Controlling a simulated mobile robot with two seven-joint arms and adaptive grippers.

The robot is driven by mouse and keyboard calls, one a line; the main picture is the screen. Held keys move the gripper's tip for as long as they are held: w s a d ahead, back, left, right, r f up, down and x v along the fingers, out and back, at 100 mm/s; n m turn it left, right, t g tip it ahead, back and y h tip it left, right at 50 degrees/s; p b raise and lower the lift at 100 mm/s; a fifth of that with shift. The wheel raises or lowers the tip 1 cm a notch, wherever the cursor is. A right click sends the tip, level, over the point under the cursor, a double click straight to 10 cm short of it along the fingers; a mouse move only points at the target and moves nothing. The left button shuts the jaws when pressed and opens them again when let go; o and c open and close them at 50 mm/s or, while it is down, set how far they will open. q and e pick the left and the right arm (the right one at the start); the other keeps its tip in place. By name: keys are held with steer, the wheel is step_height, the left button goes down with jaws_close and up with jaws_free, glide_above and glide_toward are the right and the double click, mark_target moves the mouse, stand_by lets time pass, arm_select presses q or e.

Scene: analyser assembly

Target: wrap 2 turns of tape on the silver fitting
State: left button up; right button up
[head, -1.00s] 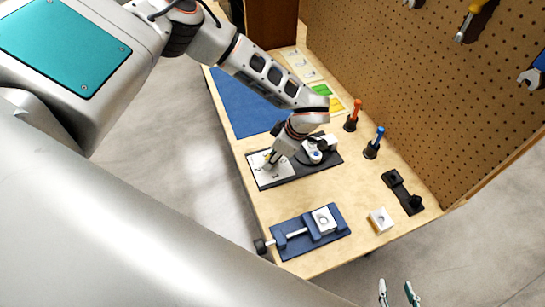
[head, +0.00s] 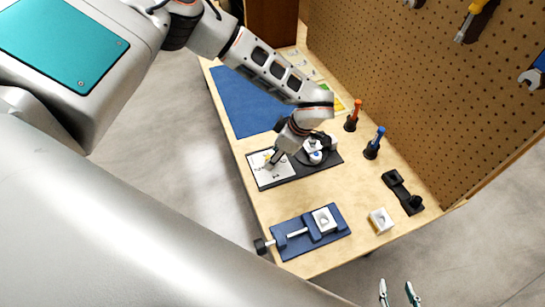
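My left arm reaches over the bench from the left. Its gripper (head: 274,158) points down at the white marked card (head: 270,178) on a dark base plate. A small yellow item (head: 267,156) shows by the fingertips; whether it is held is too small to tell. A white and blue device (head: 314,152) stands on the same plate, partly behind the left wrist. A blue vise (head: 290,240) holds a white block (head: 323,216) with a grey round part on it. I cannot pick out the silver fitting or tape for certain. My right gripper (head: 399,294) is open and empty at the bottom edge.
A loose white block (head: 380,220) and a black holder (head: 403,192) lie near the right edge. Orange (head: 354,115) and blue (head: 375,143) handled tools stand upright by the pegboard (head: 400,80). A blue mat (head: 240,100) lies at the far left.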

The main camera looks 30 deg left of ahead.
arm_select(q)
steer(key=v, duration=1)
steer(key=shift+s+d, duration=0.1)
steer(key=shift+s, duration=0.05)
